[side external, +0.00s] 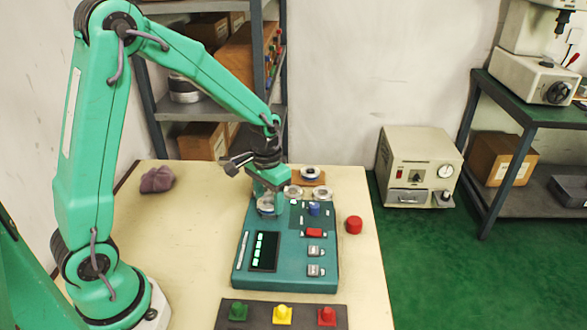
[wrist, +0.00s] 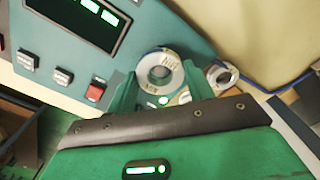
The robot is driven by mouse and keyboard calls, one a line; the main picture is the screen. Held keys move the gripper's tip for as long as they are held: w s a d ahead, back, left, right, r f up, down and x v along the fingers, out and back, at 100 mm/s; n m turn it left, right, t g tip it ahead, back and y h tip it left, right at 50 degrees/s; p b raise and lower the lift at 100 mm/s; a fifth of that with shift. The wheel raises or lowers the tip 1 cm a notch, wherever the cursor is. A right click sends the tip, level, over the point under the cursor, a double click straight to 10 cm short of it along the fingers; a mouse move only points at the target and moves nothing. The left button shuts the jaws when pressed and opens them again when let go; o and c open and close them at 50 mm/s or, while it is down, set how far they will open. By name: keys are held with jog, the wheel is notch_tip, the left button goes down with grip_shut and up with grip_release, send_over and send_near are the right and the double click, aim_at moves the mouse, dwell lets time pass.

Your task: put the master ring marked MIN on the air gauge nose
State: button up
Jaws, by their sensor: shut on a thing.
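My gripper (side external: 267,198) is over the far left part of the teal air gauge (side external: 285,282). It is shut on a pale metal ring (side external: 266,208). In the wrist view this ring (wrist: 147,68) sits between the two green fingers, and its blurred dark lettering looks like MIN. A grey shape shows in its bore; I cannot tell whether it is the gauge nose. The nose cannot be made out clearly elsewhere, and I cannot tell whether the ring touches the gauge. A blue part (side external: 314,209) stands on the gauge to the right of the ring.
More rings (side external: 293,191) (side external: 322,193) lie behind the gauge, near a brown board (side external: 311,178) with a dark-centred ring part. A red cap (side external: 354,225) stands right of the gauge. A tray with coloured pieces (side external: 283,315) is in front. A purple cloth (side external: 157,180) lies far left.

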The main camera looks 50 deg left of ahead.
jog(key=shift+f, duration=0.7)
dwell(1.1)
jog(key=o, duration=1.2)
jog(key=shift+o, duration=0.2)
jog(key=shift+r, duration=0.1)
jog(key=shift+r, duration=3.6)
jog(key=shift+r, duration=0.1)
